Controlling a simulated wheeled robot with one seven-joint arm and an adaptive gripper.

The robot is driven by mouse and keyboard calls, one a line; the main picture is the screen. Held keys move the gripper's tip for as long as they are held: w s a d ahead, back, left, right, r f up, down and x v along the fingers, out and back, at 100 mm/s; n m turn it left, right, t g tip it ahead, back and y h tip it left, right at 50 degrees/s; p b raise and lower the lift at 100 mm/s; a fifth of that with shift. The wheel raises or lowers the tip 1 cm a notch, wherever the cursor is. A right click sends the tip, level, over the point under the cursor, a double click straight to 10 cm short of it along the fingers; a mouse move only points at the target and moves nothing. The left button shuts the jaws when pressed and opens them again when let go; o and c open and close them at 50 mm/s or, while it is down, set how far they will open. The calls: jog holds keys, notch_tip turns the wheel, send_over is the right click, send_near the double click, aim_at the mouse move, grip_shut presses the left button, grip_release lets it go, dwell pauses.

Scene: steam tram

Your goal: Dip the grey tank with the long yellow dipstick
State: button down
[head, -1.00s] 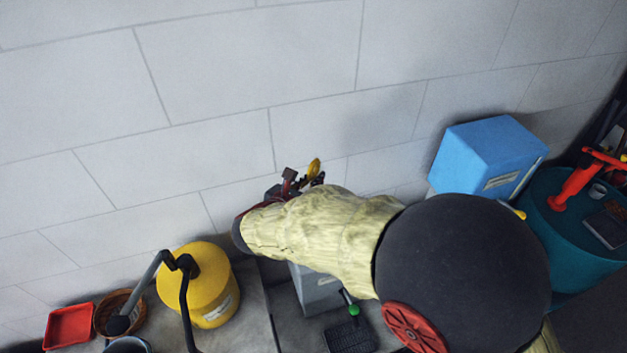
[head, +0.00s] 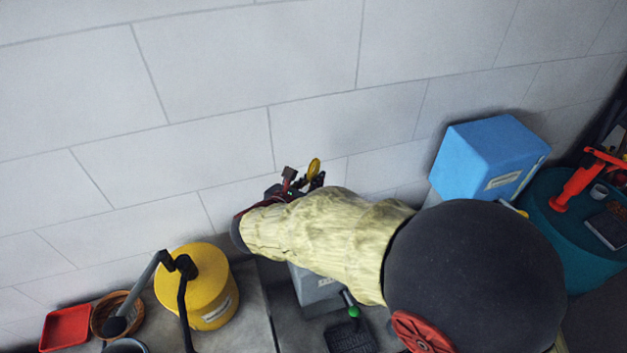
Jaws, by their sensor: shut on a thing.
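My gripper (head: 297,187) is at the middle of the head view, by the wall, with my arm covering most of it. It is shut on the yellow dipstick (head: 314,168), of which only a small yellow end shows above the fingers. The rest of the dipstick is hidden. The grey tank (head: 318,286) stands below my arm, and only part of its labelled front shows. Its top is hidden, so I cannot tell whether the dipstick is in it or above it.
A yellow drum (head: 197,290) with a black-handled pump stands left, beside a basket (head: 118,312) and a red tray (head: 66,327). A green-tipped lever (head: 353,311) stands near a dark grid (head: 350,339). A blue tank (head: 490,158) and a teal drum (head: 575,225) are right.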

jog(key=shift+f+b, duration=2.15)
jog(key=shift+b, duration=0.6)
notch_tip(320, 180, down, 26)
jog(key=b, duration=2.6)
jog(key=shift+b, duration=0.4)
jog(key=shift+r, duration=0.2)
